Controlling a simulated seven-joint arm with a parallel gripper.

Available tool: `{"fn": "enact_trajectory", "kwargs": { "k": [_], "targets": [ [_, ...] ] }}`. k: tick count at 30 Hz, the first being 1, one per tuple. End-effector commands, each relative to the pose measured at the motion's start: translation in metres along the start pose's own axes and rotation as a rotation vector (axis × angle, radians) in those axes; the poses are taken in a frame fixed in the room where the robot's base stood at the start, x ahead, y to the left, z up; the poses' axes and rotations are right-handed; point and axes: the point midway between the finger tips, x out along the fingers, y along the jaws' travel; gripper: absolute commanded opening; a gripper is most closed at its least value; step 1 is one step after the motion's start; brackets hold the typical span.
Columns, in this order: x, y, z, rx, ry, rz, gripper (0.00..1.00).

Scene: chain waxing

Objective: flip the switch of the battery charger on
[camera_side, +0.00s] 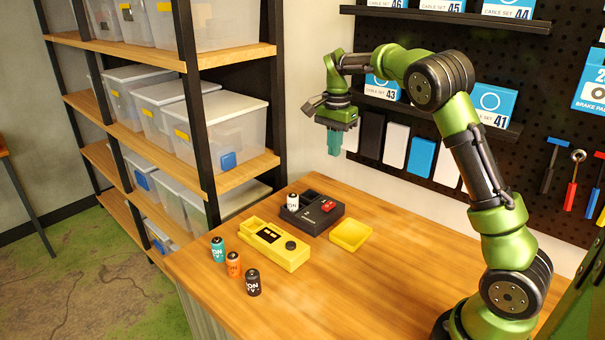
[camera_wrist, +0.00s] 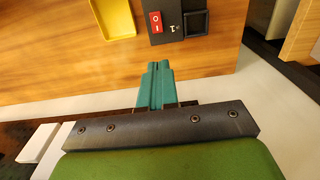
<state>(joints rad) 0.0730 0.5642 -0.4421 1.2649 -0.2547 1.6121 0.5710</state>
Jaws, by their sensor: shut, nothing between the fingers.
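The black battery charger (camera_side: 315,222) lies on the wooden table, and part of it shows at the top of the wrist view (camera_wrist: 165,38). Its red rocker switch (camera_side: 328,206) is on its top face, and it also shows in the wrist view (camera_wrist: 155,21). I cannot tell which way the switch is tipped. A white and black battery (camera_side: 292,202) stands upright in the charger. My gripper (camera_side: 334,148) hangs above and beyond the charger, apart from it. Its teal fingers (camera_wrist: 156,70) are closed together and empty.
A yellow device (camera_side: 275,252) lies in front of the charger, and its yellow cover (camera_side: 350,236) lies to the right. Teal (camera_side: 218,249), orange (camera_side: 233,264) and black (camera_side: 253,282) batteries stand near the table's left edge. A shelf (camera_side: 240,178) with bins stands left. The table's right side is clear.

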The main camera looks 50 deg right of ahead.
Motion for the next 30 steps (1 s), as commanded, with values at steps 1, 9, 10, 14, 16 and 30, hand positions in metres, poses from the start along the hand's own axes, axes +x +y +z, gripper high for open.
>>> {"fn": "enact_trajectory", "kwargs": {
  "k": [1, 9, 10, 14, 16, 30],
  "targets": [
    [0.002, 0.002, 0.002, 0.016, -0.008, 0.009, 0.00],
    [0.002, 0.002, 0.002, 0.021, -0.009, 0.008, 0.00],
    [0.002, 0.002, 0.002, 0.021, -0.009, 0.008, 0.00],
    [0.007, 0.002, 0.002, 0.020, -0.010, 0.009, 0.00],
    [0.015, 0.002, 0.003, 0.020, -0.011, 0.010, 0.00],
    [0.110, 0.003, 0.004, 0.019, -0.011, 0.011, 0.00]
  ]
}}
